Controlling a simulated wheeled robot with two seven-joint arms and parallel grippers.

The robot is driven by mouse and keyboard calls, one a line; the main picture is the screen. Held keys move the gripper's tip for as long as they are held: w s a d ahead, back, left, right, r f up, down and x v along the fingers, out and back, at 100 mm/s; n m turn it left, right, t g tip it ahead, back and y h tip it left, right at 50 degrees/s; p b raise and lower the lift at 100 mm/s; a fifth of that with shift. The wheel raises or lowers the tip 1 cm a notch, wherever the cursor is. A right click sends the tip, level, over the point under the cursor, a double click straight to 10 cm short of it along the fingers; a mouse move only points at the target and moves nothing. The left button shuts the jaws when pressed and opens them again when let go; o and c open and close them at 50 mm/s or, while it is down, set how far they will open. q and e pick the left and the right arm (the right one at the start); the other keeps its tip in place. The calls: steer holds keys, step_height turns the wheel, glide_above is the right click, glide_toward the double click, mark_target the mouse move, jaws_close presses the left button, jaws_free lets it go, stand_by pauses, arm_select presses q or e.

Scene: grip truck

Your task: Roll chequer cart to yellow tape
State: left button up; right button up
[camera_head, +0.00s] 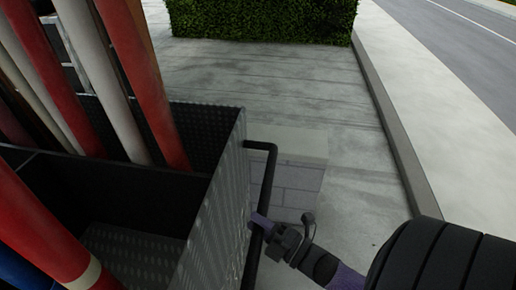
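The chequer cart (213,222) fills the left side, a dark open bin with chequer-plate walls. Its black bar handle (267,185) stands off its right wall and runs down toward the bottom of the picture. My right gripper (260,222) is at the handle, with a purple finger overlapping the bar. Whether the fingers are closed around the bar or only beside it is not clear. My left gripper is not in view. I see no yellow tape.
Red and white poles (142,80) stand tilted in the cart. A pale block wall (295,182) is just right of the handle. A hedge (262,18) stands at the back. Grey pavement (300,85) between is clear, bounded by a raised kerb (440,120) at right.

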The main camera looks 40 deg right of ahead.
steer(key=o, duration=0.4)
steer(key=b+v, duration=0.1)
steer(key=v, duration=0.9)
